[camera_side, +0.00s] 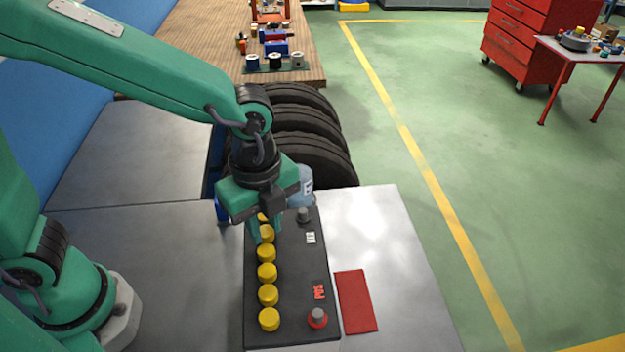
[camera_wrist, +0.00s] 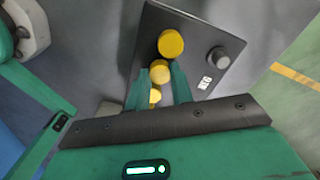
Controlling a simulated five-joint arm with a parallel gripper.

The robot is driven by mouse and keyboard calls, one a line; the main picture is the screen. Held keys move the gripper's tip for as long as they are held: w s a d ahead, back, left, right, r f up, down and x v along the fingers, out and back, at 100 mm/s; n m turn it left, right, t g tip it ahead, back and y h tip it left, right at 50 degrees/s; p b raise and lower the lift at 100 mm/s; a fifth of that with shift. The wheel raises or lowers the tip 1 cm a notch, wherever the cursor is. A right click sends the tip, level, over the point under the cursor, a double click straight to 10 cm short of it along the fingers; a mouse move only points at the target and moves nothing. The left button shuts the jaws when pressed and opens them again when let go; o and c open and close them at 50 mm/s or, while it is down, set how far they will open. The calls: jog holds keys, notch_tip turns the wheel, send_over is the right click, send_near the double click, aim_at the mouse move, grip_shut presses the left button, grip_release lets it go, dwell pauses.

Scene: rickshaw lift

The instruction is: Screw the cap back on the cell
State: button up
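A black battery (camera_side: 290,285) lies on the metal bench, with a row of yellow cell caps along its left side. The nearest cap (camera_side: 269,319) and the others down the row sit on the battery top. My gripper (camera_side: 265,236) points down over the far part of the row, its green fingers spread on either side of a yellow cap (camera_side: 266,234). In the wrist view, my gripper (camera_wrist: 162,75) has its fingertips beside a yellow cap (camera_wrist: 160,72), with another cap (camera_wrist: 171,44) beyond. Whether the fingers touch the cap is unclear. The far end of the row is partly hidden.
A grey terminal (camera_side: 304,215) and a red-based terminal (camera_side: 318,318) rise from the battery's right side. A clear bluish bottle (camera_side: 302,186) stands behind my gripper. A red flat pad (camera_side: 356,301) lies right of the battery. Black tyres (camera_side: 315,150) stand behind; the bench left is clear.

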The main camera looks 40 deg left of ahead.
aim_at(265, 230)
jog(key=shift+m, duration=0.3)
jog(key=m, duration=0.8)
jog(key=o, duration=1.1)
jog(key=shift+r, duration=3.5)
jog(key=shift+a, duration=0.1)
